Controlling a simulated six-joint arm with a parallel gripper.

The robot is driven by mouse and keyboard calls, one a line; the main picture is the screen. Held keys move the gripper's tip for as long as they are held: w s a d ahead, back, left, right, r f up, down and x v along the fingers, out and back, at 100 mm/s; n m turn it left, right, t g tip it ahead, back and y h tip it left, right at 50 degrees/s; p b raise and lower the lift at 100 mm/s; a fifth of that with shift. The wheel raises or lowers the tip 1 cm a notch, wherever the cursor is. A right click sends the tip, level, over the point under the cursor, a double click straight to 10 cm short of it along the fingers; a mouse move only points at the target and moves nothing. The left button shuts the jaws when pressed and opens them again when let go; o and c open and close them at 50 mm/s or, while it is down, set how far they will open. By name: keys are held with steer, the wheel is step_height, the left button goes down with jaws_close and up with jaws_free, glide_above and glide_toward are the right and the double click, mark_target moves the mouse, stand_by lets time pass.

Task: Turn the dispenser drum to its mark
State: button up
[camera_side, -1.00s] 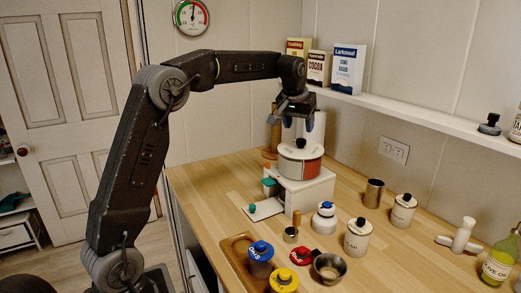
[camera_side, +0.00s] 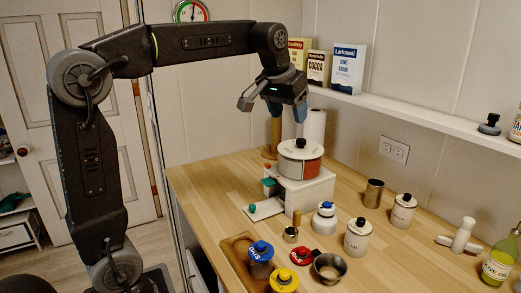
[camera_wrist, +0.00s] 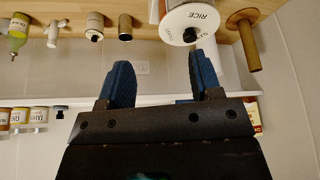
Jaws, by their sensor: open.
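The dispenser drum (camera_side: 291,166) is a round white drum with a red-brown section and a black knob (camera_side: 301,143) on top. It sits on a white block-shaped base (camera_side: 306,194) on the counter. In the wrist view the drum's pale lid (camera_wrist: 200,17) shows at the top edge, lettered RICE, with its dark knob (camera_wrist: 190,35). Any alignment mark is too small to make out. My gripper (camera_side: 272,108) is open and empty, above and left of the drum and clear of it. Its blue fingers (camera_wrist: 162,66) stand apart in the wrist view.
A shelf (camera_side: 420,115) with boxes runs along the wall.

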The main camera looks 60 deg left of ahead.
steer(key=s+d+f+m, duration=0.1)
steer(key=s+d+f, duration=0.1)
steer(key=s, duration=0.3)
steer(key=s+d+f+m, duration=0.1)
steer(key=s+d+f, duration=0.1)
steer(key=s+d, duration=0.2)
steer(key=shift+s+d+f+t+h, duration=0.3)
steer(key=shift+s+d+h, duration=0.1)
steer(key=shift+s, duration=0.65)
steer(key=s+d+f+m, duration=0.2)
steer(key=s+d+f, duration=0.1)
steer(key=s+f, duration=0.5)
steer(key=shift+s+d+f+h, duration=0.15)
steer(key=shift+s+d+h, duration=0.2)
steer(key=shift+s, duration=0.65)
